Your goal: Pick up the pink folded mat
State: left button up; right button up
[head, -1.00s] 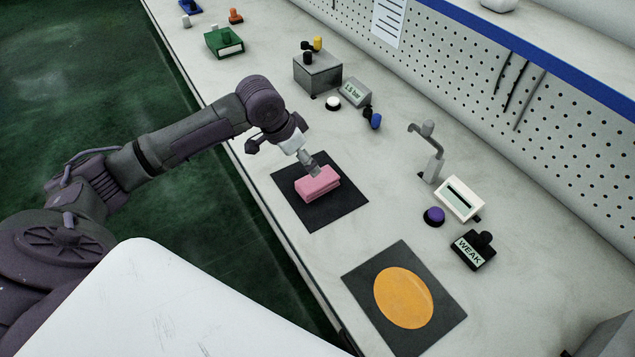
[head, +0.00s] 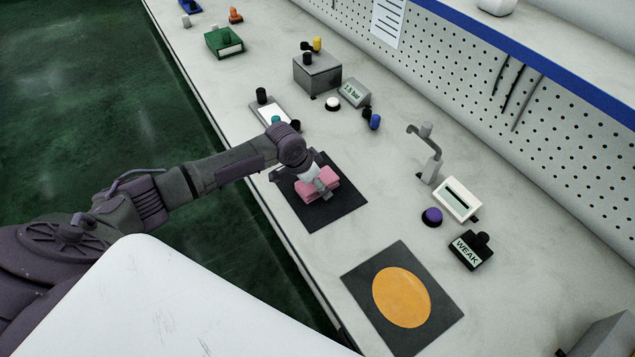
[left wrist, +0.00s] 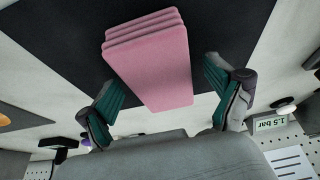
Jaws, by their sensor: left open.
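The pink folded mat (head: 331,186) lies on a black square pad (head: 336,215) on the bench. My left gripper (head: 322,187) is right over the mat in the head view and hides part of it. In the left wrist view the pink folded mat (left wrist: 153,65) shows its stacked layers, and it lies between the two spread fingers of my left gripper (left wrist: 165,88). The fingers are open, one on each side, with a gap visible at the right finger. My right gripper is not in view.
A second black pad with an orange disc (head: 402,297) lies nearer on the bench. A metal post (head: 432,165), a purple button (head: 432,216) and a WEAK label block (head: 470,250) stand to the right. A grey box (head: 317,73) stands farther back.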

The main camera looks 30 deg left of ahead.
aim_at(326, 180)
pick_arm(q)
jog(key=shift+c, duration=0.4)
jog(key=c, duration=1.1)
jog(key=shift+o, duration=0.2)
jog(key=shift+r, duration=0.5)
jog(key=r, duration=0.2)
jog(key=d+r+b, duration=0.1)
jog(key=shift+d+r, duration=0.15)
jog(key=shift+r, duration=0.2)
jog(key=d+r+b, duration=0.1)
jog(key=d+r, duration=0.5)
jog(key=d, duration=0.4)
jog(key=shift+d+r+b, duration=0.2)
jog(key=shift+b, duration=0.15)
